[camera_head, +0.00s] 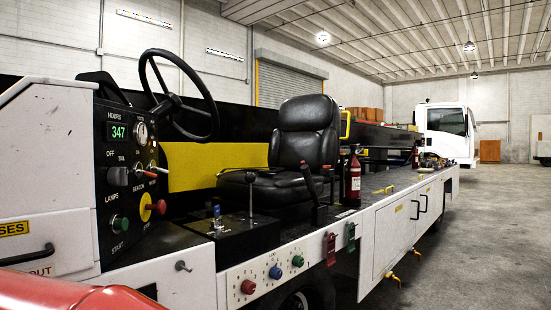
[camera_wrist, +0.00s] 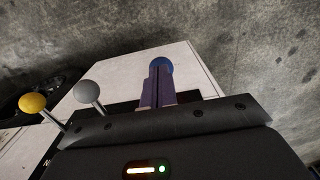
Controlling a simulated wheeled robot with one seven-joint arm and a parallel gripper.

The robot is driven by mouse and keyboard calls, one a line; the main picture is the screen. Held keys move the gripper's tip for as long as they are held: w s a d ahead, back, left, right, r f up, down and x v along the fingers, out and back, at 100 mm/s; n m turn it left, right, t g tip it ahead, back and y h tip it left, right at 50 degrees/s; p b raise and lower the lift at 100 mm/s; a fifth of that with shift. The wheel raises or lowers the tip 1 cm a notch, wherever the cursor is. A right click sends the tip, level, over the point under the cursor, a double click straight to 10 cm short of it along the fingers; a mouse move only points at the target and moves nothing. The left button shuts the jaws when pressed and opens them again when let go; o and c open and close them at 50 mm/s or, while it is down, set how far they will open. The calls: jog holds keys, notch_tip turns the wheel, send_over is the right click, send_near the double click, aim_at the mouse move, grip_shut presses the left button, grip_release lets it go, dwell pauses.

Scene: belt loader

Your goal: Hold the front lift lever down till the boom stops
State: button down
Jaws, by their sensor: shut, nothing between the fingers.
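In the wrist view my gripper (camera_wrist: 158,72) is shut, its two dark purple fingers together with nothing between them. A blue ball knob (camera_wrist: 161,64) shows right at the fingertips, partly hidden behind them; I cannot tell whether they touch. Its stem is hidden. To the left stand a lever with a grey ball knob (camera_wrist: 87,92) and a lever with a yellow ball knob (camera_wrist: 33,103). No label shows which one is the front lift lever. In the head view my gripper is not seen. The boom's motion cannot be judged.
The head view shows a black dash (camera_head: 125,170), a steering wheel (camera_head: 180,95), a black seat (camera_head: 300,135) and a black lever console (camera_head: 240,235). A white side panel carries red, blue and green knobs (camera_head: 275,273). Concrete floor (camera_head: 480,250) is free at the right.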

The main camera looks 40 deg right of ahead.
jog(key=shift+s+d+r+p, duration=0.1)
jog(key=shift+s+r+p, duration=0.15)
jog(key=shift+r+p, duration=0.8)
jog(key=shift+s+r+p, duration=0.2)
jog(key=shift+r+p, duration=0.5)
jog(key=shift+r, duration=0.5)
jog(key=shift+s+d+r, duration=0.1)
jog(key=shift+s+r, duration=0.15)
jog(key=shift+r, duration=0.8)
jog(key=s+d+f+m+t, duration=0.1)
jog(key=s+d+f+t, duration=0.1)
jog(key=d, duration=0.6)
jog(key=s+d+f+t, duration=0.1)
jog(key=s+d+f, duration=0.4)
jog(key=d, duration=0.4)
jog(key=s+d+f+m+t, duration=0.1)
jog(key=s+d+f+t, duration=0.1)
jog(key=s+d, duration=0.4)
jog(key=shift+d+f+m+t, duration=0.3)
jog(key=shift+d+f, duration=0.35)
jog(key=shift+d, duration=0.6)
